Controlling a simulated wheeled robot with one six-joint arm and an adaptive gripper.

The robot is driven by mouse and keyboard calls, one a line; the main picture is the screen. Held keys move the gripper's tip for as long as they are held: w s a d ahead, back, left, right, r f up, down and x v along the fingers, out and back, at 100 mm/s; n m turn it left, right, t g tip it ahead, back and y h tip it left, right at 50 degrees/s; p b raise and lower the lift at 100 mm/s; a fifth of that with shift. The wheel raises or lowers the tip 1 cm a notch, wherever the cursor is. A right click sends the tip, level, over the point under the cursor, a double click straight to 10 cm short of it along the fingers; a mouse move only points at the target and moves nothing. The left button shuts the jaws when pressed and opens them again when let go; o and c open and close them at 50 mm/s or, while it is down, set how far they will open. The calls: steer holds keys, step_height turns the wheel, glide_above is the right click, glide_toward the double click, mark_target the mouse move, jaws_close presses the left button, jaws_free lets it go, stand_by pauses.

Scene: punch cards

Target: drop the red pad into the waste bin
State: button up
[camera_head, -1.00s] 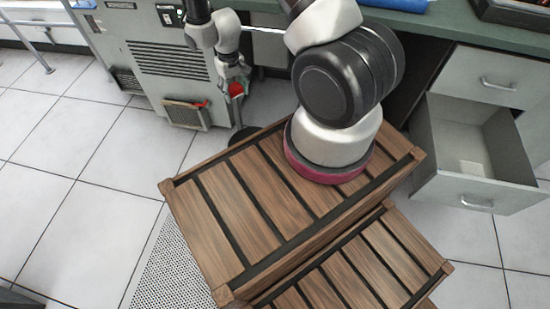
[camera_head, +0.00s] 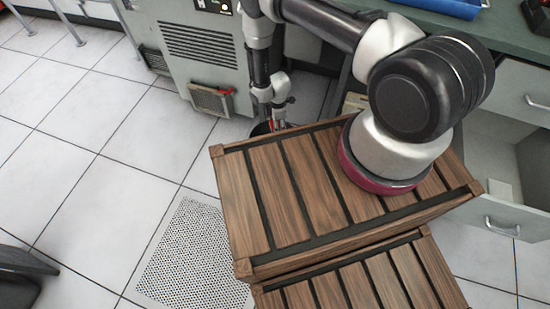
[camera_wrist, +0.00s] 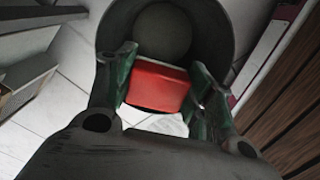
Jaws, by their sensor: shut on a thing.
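My gripper (camera_wrist: 160,90) is shut on the red pad (camera_wrist: 156,86), held between its two green-edged fingers in the wrist view. Beyond the pad is the dark grey round waste bin (camera_wrist: 222,28). I look down into it, and the pad overlaps its near rim in the picture. In the head view my gripper (camera_head: 277,112) points down at the bin (camera_head: 258,130), which stands on the floor behind the wooden crate and is mostly hidden. Only a sliver of the red pad (camera_head: 272,125) shows there. The height between pad and rim is hard to judge.
Wooden crates (camera_head: 262,205) stand close in front of the bin. A grey machine (camera_head: 195,45) is behind it to the left. An open drawer (camera_head: 500,222) and a green-topped bench (camera_head: 520,40) are at the right. The tiled floor at left is largely clear.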

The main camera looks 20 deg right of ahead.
steer(key=shift+f, duration=1.45)
steer(key=o, duration=1)
steer(key=shift+o, duration=0.2)
step_height(320, 180, up, 12)
